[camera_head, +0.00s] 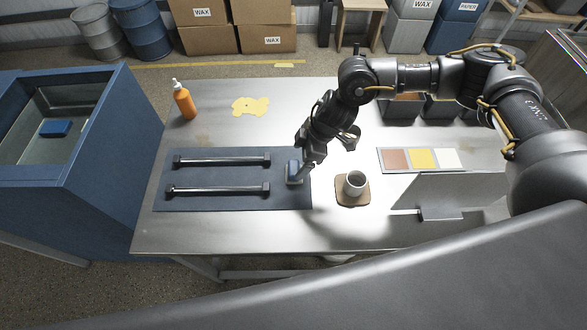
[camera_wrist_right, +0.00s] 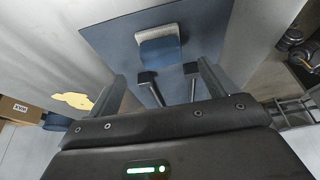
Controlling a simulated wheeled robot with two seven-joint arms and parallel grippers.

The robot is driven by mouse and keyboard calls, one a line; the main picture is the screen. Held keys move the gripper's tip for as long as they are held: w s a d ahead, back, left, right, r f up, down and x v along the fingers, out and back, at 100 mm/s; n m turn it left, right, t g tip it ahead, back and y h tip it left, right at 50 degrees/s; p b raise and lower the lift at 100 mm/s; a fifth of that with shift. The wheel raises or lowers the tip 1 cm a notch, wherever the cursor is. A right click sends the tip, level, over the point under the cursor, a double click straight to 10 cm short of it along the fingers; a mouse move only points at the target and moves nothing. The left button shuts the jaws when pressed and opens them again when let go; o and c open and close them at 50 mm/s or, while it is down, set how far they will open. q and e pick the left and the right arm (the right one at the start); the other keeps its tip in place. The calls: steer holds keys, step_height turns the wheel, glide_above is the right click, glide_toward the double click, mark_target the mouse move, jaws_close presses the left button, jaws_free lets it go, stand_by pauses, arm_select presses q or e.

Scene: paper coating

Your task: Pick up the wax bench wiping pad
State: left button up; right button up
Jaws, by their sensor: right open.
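The wiping pad (camera_head: 294,172) is a small blue block with a pale part, at the right end of the dark blue mat (camera_head: 230,200) on the metal bench. It also shows in the right wrist view (camera_wrist_right: 161,50), ahead of the fingers. My right gripper (camera_head: 308,166) is just right of the pad in the head view, pointing down towards the bench. In the wrist view its two fingers (camera_wrist_right: 162,84) are spread, with nothing held between them. The head view does not clearly show whether a finger touches the pad. My left gripper is not in view.
Two metal bars (camera_head: 220,160) lie on the mat left of the pad. A cup (camera_head: 354,183) on a coaster (camera_head: 346,200) stands close right of the gripper. An orange bottle (camera_head: 184,100), a yellow puddle (camera_head: 250,106) and a colour sample tray (camera_head: 420,170) are farther off.

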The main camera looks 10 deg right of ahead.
mark_target(295, 167)
steer(key=shift+w+a+f, duration=0.1)
steer(key=shift+a+f, duration=0.05)
steer(key=shift+f, duration=0.3)
steer(key=shift+s+f+p, duration=0.2)
steer(key=shift+f+p, duration=0.1)
steer(key=shift+p, duration=0.15)
steer(key=p+x, duration=0.1)
steer(key=x, duration=0.2)
steer(key=shift+a+f, duration=0.15)
steer(key=shift+f, duration=0.15)
steer(key=shift+a+f, duration=0.15)
steer(key=shift+f, duration=0.2)
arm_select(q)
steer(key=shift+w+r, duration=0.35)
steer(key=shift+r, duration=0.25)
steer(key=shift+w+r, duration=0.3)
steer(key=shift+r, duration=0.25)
arm_select(e)
steer(key=shift+c, duration=0.3)
steer(key=c, duration=1)
